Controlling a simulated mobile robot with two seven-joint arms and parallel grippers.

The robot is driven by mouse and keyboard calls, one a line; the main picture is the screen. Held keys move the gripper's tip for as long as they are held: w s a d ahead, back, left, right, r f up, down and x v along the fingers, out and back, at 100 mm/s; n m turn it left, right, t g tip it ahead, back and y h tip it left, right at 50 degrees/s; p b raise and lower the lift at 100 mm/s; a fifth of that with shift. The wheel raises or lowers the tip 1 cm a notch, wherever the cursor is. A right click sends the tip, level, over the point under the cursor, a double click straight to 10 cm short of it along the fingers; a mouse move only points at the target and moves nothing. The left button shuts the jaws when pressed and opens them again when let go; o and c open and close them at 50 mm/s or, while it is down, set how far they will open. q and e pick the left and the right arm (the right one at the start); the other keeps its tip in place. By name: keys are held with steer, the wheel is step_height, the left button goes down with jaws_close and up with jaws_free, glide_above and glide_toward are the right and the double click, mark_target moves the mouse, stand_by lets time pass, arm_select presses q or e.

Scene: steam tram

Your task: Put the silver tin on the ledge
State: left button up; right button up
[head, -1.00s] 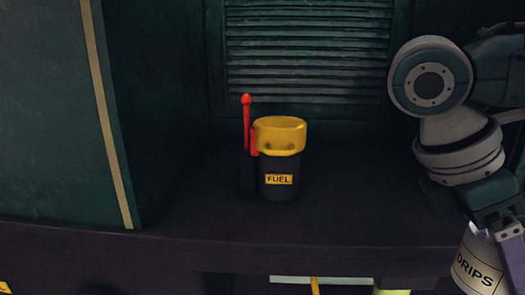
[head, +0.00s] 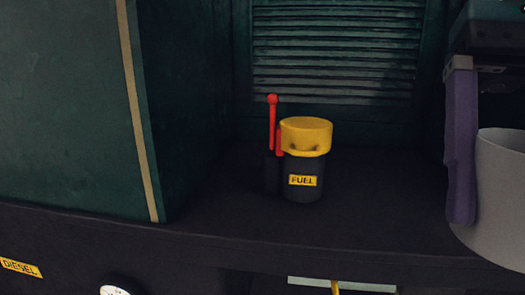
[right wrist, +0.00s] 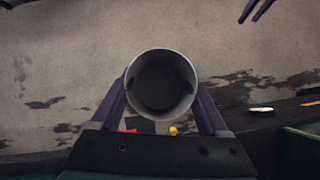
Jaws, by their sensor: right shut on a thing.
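The silver tin (head: 505,205) is large at the right edge of the head view, partly cut off, its rim showing. My right gripper (head: 485,195) is shut on it, with one purple finger along its left side. In the right wrist view the tin (right wrist: 162,82) shows from above, open-topped and dark inside, between both fingers. The ledge (head: 225,215) is the dark shelf below the louvred panel. The tin is held in front of its right part, nearer to the camera. Two purple prongs, apart, at the top right of the right wrist view look like my left gripper (right wrist: 257,10).
A black fuel can (head: 305,180) with a yellow top stands on the ledge, a red lever (head: 273,125) beside it. A green cabinet wall (head: 70,100) bounds the left. The ledge is bare between the can and the tin. A gauge (head: 115,290) sits below the ledge.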

steer(key=a+n+h, duration=0.2)
steer(key=a+n, duration=0.1)
steer(key=a, duration=0.2)
steer(key=w+d+r+n+p, duration=0.2)
steer(key=w+d+r, duration=0.1)
steer(key=w+d, duration=0.1)
steer(key=s+r+p, duration=0.3)
steer(key=r+p, duration=2.1)
steer(key=p, duration=0.1)
steer(key=s+r+p, duration=0.3)
steer(key=r+p, duration=2.1)
steer(key=p, duration=0.2)
steer(key=shift+r+g+h, duration=0.2)
steer(key=shift+g+h, duration=0.1)
steer(key=shift+h, duration=0.1)
steer(key=shift+s, duration=0.1)
